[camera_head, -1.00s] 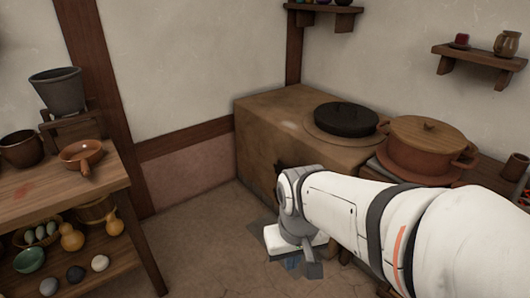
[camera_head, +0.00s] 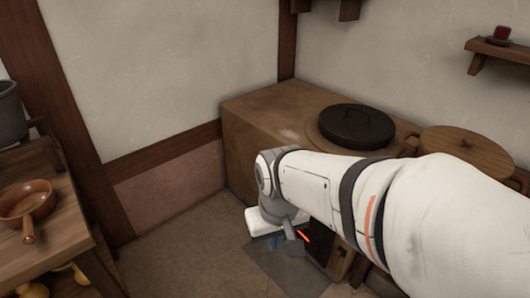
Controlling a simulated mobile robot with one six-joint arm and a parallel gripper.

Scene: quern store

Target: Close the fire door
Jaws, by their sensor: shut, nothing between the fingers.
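The clay stove (camera_head: 255,118) stands in the corner, with a dark round lid (camera_head: 356,125) on its top. My arm crosses in front of the stove and hides most of its front face. Below my arm a dark patch and a brown edge show low on the stove front. I cannot make out the fire door clearly or tell how far it stands open. My gripper (camera_head: 294,248) points down, low in front of the stove, shut and empty. Whether it touches the door cannot be seen.
A dark mat (camera_head: 285,278) lies on the floor below my gripper. A wooden table (camera_head: 65,218) with a brown handled pan (camera_head: 27,203) stands at left. The floor between table and stove is clear.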

